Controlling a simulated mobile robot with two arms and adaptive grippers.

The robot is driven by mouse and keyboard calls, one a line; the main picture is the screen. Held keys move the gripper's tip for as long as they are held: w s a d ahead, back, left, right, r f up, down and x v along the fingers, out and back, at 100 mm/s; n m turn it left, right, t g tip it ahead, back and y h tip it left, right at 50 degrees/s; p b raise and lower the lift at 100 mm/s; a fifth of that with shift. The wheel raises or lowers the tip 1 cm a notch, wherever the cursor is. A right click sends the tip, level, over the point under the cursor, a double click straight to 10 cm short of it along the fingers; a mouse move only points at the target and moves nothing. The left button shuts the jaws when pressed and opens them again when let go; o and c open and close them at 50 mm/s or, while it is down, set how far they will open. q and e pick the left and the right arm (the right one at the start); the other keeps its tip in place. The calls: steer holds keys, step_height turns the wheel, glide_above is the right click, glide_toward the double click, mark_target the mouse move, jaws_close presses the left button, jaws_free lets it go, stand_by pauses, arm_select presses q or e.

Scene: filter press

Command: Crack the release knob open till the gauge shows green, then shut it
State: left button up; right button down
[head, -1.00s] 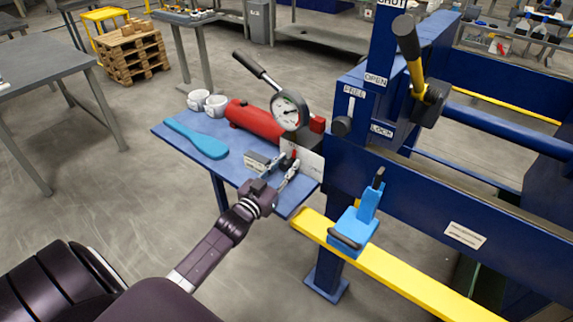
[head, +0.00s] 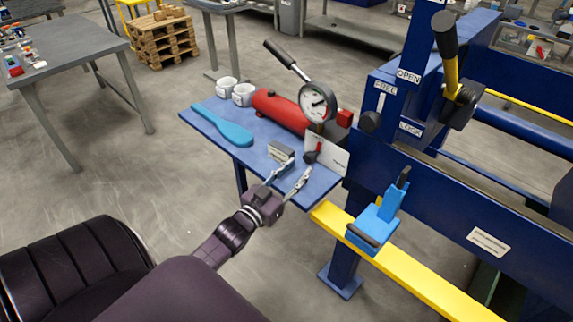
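A red pump cylinder (head: 281,111) lies on the blue side table with a round gauge (head: 317,101) above its near end. The gauge's needle and any green zone are too small to read. A small dark knob (head: 311,157), which looks like the release knob, sits below the gauge in front of a white plate (head: 328,155). My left gripper (head: 298,172) is just short of the knob on the near side, its two fingers apart and nothing between them. It looks clear of the knob. My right gripper is out of view.
A black pump handle (head: 281,54) rises behind. The blue press frame (head: 395,160) and yellow rail (head: 400,268) stand at the right.

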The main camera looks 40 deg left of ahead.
mark_target(307, 160)
arm_select(q)
steer(key=s, duration=0.5)
steer(key=shift+w, duration=0.1)
stand_by(0.3)
steer(key=w+b, duration=0.1)
steer(key=b, duration=0.1)
steer(key=w+b, duration=0.1)
steer(key=b, duration=0.1)
steer(key=w+a+y+b, duration=0.1)
steer(key=b, duration=0.1)
steer(key=shift+w+f+n, duration=0.25)
steer(key=shift+f+n, duration=0.05)
steer(key=shift+w+d+r+h+b, duration=0.3)
steer(key=shift+w+d+b, duration=0.05)
steer(key=shift+d+b, duration=0.1)
steer(key=shift+w+r, duration=0.15)
steer(key=shift+w, duration=0.3)
steer(key=shift+w+a+p, duration=0.1)
steer(key=shift+w+p, duration=0.3)
steer(key=shift+w, duration=3.05)
steer(key=shift+c, duration=0.6)
